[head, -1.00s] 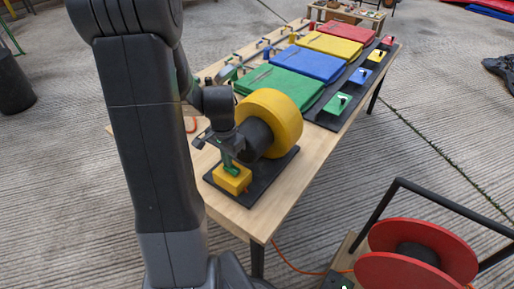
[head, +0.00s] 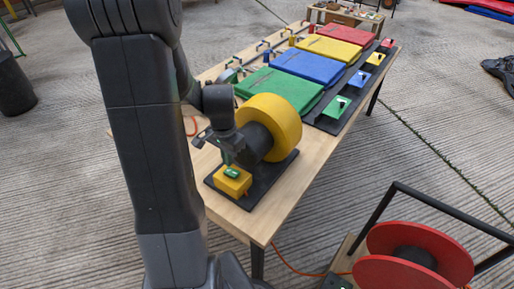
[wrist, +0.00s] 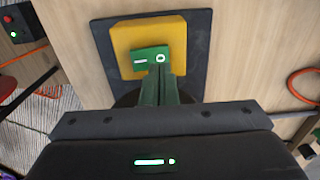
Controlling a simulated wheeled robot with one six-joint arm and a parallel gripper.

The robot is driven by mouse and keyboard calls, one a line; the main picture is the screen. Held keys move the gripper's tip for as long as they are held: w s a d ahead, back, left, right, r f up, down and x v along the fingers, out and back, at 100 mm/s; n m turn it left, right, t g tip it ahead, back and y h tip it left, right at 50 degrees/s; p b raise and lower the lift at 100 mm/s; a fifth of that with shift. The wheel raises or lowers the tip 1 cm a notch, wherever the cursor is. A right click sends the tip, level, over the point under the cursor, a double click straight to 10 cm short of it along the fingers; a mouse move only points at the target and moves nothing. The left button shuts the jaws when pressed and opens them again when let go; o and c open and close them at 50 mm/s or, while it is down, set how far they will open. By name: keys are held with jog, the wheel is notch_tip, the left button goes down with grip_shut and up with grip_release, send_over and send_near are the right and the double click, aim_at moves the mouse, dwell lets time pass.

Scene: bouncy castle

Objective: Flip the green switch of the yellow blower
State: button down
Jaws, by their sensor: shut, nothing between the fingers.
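The yellow blower (head: 272,125) stands on a black base plate on the wooden table, its round drum behind a yellow switch box (head: 230,187). The green switch (head: 232,173) sits on top of the box. In the wrist view the green switch (wrist: 152,56) shows a pale bar at its left and a pale ring at its right. My gripper (wrist: 159,70) is shut and empty, its greenish fingers overlapping the switch's near edge in that view. In the head view my gripper (head: 228,159) is just above the switch. Contact and the switch's tilt cannot be told.
Folded green (head: 279,92), blue, yellow and red mats lie farther along the table (head: 262,217), with small coloured switch boxes beside them. A red cable reel (head: 412,262) stands on the floor at the right. Bare table lies in front of the blower.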

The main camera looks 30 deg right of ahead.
notch_tip(320, 180, up, 4)
jog(key=p, duration=0.3)
jog(key=shift+r, duration=0.15)
notch_tip(320, 180, down, 7)
jog(key=b, duration=0.6)
dwell(0.4)
jog(key=shift+r, duration=0.1)
